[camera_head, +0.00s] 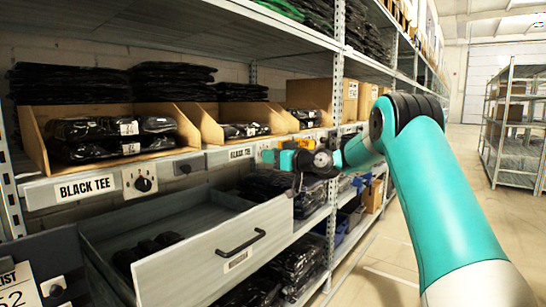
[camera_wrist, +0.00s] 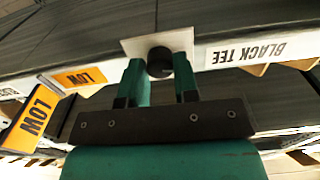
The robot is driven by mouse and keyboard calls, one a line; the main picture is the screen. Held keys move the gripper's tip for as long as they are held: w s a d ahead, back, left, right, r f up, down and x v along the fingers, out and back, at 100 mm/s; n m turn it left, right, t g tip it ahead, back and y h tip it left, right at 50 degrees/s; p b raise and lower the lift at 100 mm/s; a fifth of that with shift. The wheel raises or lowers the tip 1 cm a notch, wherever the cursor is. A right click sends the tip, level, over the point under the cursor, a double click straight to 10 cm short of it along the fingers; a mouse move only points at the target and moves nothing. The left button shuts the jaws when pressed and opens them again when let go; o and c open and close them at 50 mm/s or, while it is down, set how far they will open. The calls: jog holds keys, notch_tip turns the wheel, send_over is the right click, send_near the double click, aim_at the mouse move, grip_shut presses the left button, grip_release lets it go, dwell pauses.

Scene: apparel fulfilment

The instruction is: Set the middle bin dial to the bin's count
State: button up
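The middle bin (camera_head: 208,128) is an open tan bin on the shelf, holding black bagged garments (camera_head: 245,130). How many it holds is not clear, since its wall and depth hide part. Its BLACK TEE label (camera_head: 240,152) is on the rail below. In the wrist view, a round black dial knob (camera_wrist: 160,64) sits on a white plate (camera_wrist: 128,47) beside an upside-down BLACK TEE label (camera_wrist: 247,52). My gripper (camera_wrist: 160,70) is open, one teal finger on each side of the knob with small gaps. In the head view, my gripper (camera_head: 270,156) hides this dial. Its setting is unreadable.
The left bin (camera_head: 38,140) has its own dial (camera_head: 143,184). An open grey drawer (camera_head: 215,262) with a black handle juts out below my gripper. Orange LOW tags (camera_wrist: 85,77) hang on the rail nearby. The aisle floor (camera_head: 460,205) on the right is clear.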

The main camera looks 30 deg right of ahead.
jog(key=shift+r+m, duration=0.1)
jog(key=shift+m, duration=0.2)
jog(key=shift+m+p, duration=2.6)
jog(key=shift+m, duration=1)
jog(key=o, duration=0.9)
jog(key=shift+o, duration=0.2)
jog(key=b+v, duration=0.1)
jog(key=v, duration=1.6)
jog(key=shift+s, duration=0.2)
